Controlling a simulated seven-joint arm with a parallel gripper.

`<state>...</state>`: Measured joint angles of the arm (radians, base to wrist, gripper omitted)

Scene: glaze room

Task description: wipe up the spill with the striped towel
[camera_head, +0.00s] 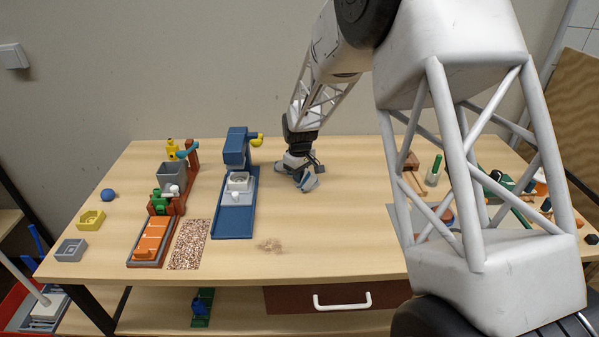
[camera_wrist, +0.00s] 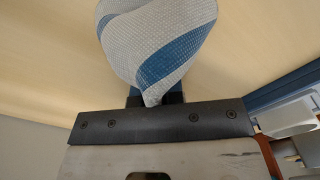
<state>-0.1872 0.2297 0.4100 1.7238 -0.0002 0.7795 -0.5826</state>
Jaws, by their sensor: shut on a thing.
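The striped towel (camera_wrist: 185,35), white with blue bands, is bunched in my gripper (camera_wrist: 156,98) in the wrist view. In the head view my gripper (camera_head: 303,168) is over the back middle of the table, shut on the towel (camera_head: 309,183), which hangs below the fingers. I cannot tell whether the towel touches the table. The spill (camera_head: 270,245) is a small pale brown patch near the table's front edge, in front of and a little left of the gripper. The towel is apart from it.
A blue machine (camera_head: 235,215) stands left of my gripper. A speckled mat (camera_head: 190,245) and an orange-and-grey device (camera_head: 152,240) are farther left. Small blocks and a blue ball (camera_head: 107,195) lie at the far left. Tools crowd the right, partly behind my arm. The table between towel and spill is clear.

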